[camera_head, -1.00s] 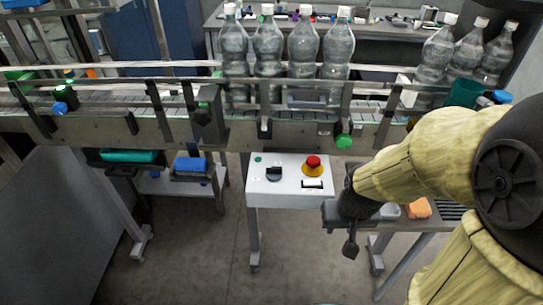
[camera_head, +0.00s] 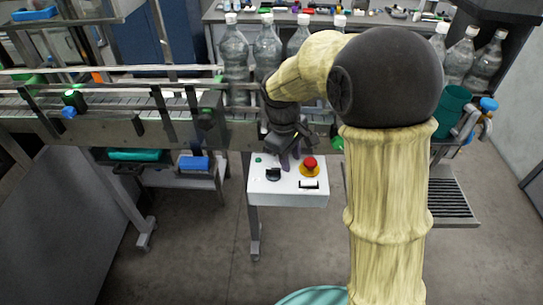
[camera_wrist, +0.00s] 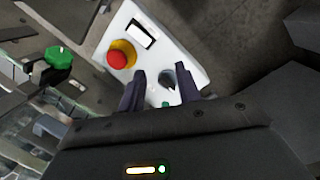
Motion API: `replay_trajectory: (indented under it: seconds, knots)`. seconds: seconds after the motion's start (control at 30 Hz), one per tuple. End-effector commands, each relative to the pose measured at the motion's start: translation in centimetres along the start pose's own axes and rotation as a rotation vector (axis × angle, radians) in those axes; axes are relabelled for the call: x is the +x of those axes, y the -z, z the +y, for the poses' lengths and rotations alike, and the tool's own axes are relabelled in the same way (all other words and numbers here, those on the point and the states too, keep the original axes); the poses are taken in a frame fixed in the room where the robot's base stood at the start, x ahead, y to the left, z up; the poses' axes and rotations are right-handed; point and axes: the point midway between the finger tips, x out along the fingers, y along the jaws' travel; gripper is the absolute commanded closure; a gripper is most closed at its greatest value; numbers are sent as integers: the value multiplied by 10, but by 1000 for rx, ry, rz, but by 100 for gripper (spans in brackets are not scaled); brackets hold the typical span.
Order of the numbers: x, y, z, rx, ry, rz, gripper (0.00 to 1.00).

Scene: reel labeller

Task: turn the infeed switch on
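The white control box (camera_head: 287,193) stands in front of the conveyor. On its top are a black rotary switch (camera_head: 273,174), a red emergency button (camera_head: 310,163) on a yellow base, a small green light (camera_head: 258,160) and a black-and-white rocker or label (camera_head: 309,184). None has readable text. My gripper (camera_head: 288,160) is above the back edge of the box. In the wrist view my gripper (camera_wrist: 158,92) is open, its two dark fingers apart, with the black rotary switch (camera_wrist: 169,80) showing between them near the right finger. I cannot tell any contact. The red button (camera_wrist: 118,57) lies beyond the left finger.
The conveyor (camera_head: 100,125) with rails runs behind the box, carrying large clear bottles (camera_head: 235,55). A green knob (camera_wrist: 58,57) on the conveyor shows at left in the wrist view. The floor (camera_head: 200,260) in front is clear.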

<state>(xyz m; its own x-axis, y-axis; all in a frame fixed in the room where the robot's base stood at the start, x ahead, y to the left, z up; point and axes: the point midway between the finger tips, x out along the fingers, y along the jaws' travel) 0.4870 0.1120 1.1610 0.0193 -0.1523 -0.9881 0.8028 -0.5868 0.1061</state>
Motion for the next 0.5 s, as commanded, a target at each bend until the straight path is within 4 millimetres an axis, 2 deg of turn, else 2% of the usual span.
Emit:
replay_trajectory:
  seconds: [0.03,0.2,0.3,0.4,0.5]
  knots:
    - [-19,20,0,-91,-8,-27,66]
    - [-56,72,-5,-368,-31,-133,66]
    - [-73,96,-11,-494,-42,-188,66]
    - [-83,110,-16,-572,-47,-224,66]
    - [-86,115,-19,-605,-49,-241,66]
